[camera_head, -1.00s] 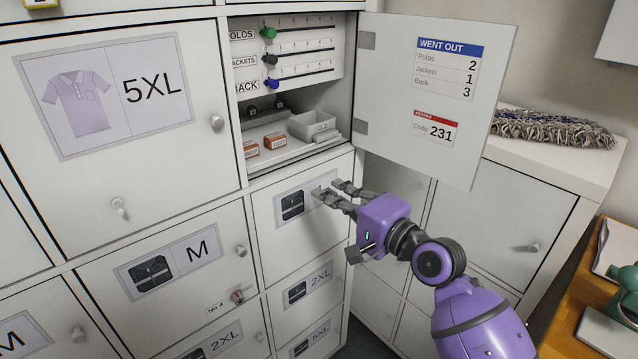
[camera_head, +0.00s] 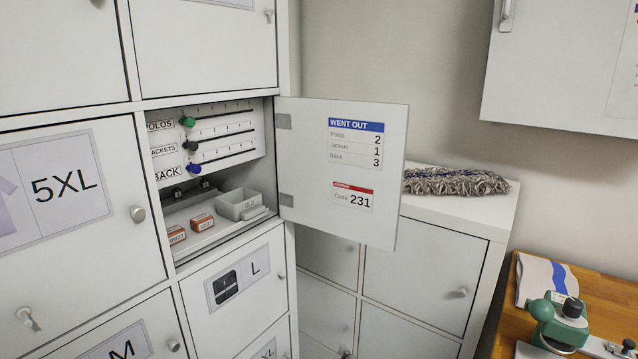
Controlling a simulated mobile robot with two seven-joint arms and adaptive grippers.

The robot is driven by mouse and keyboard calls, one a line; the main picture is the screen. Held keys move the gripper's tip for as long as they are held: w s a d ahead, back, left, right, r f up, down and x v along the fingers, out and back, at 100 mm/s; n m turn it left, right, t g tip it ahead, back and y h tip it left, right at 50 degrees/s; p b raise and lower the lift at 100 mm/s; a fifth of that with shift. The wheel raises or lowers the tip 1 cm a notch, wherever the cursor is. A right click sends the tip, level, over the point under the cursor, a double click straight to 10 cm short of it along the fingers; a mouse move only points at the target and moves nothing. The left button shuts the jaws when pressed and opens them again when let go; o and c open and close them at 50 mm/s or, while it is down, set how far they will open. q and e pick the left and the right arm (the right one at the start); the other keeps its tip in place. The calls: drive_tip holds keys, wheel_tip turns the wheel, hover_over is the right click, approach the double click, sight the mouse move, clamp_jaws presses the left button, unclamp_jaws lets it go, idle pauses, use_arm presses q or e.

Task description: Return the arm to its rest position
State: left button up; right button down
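Neither of my grippers nor my arms show clearly in the head view now. The open compartment (camera_head: 207,239) holds the counter panel with a green knob (camera_head: 187,122), a dark knob (camera_head: 190,145) and a blue knob (camera_head: 194,168) at the left ends of their rails. The shut L locker (camera_head: 245,309) is just below.
Two small orange-brown boxes (camera_head: 201,222) and a grey bin (camera_head: 238,204) stand in the compartment. A mop head (camera_head: 455,182) lies on the low cabinet (camera_head: 460,215) at right. A green device (camera_head: 558,318) stands on the wooden table (camera_head: 595,290). The open door juts out.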

drive_tip(key=s+d+f+g+h, duration=0.1)
drive_tip(key=s+d+f+h, duration=0.1)
drive_tip(key=s+d+f, duration=0.2)
drive_tip(key=s+d+f+g+h+p, duration=0.1)
drive_tip(key=s+d+f, duration=0.4)
drive_tip(key=s+f, duration=0.5)
drive_tip(key=s+d+f+g+h+p, duration=0.1)
drive_tip(key=s+d+f+g+h, duration=0.2)
drive_tip(key=s, duration=1.7)
wheel_tip(320, 180, down, 4)
drive_tip(key=shift+s+d+r, duration=0.1)
drive_tip(key=shift+s+d, duration=0.25)
drive_tip(key=shift+d, duration=0.65)
